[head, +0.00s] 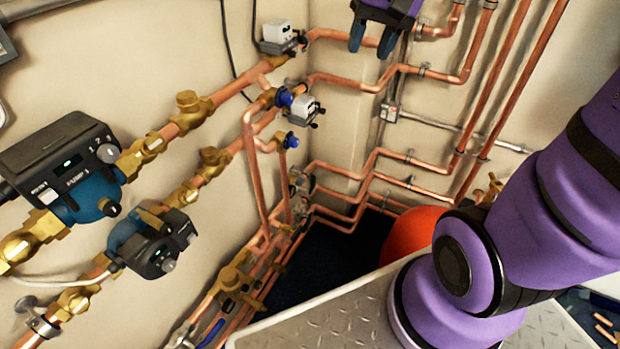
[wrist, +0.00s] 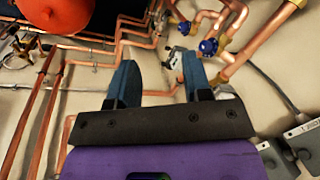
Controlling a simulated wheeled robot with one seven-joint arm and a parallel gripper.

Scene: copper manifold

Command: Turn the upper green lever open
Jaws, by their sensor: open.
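No green lever can be made out in either view. My gripper (head: 372,42) is at the top of the head view, fingers pointing down, near the copper pipes on the back wall. In the wrist view my gripper (wrist: 159,62) has its two blue fingers spread, with nothing between them but wall and pipe behind. Brass valves on the lower pipes (head: 236,282) show at the bottom middle of the head view, and a blue lever (head: 211,333) lies near them. My arm hides part of the right side of the head view.
Two pumps, an upper one (head: 72,168) and a lower one (head: 152,243), sit on the left wall. Grey-white actuator boxes (head: 277,34) and blue knobs (head: 291,140) project near the corner. A red-orange round vessel (head: 408,236) stands below. Copper pipes crowd both walls.

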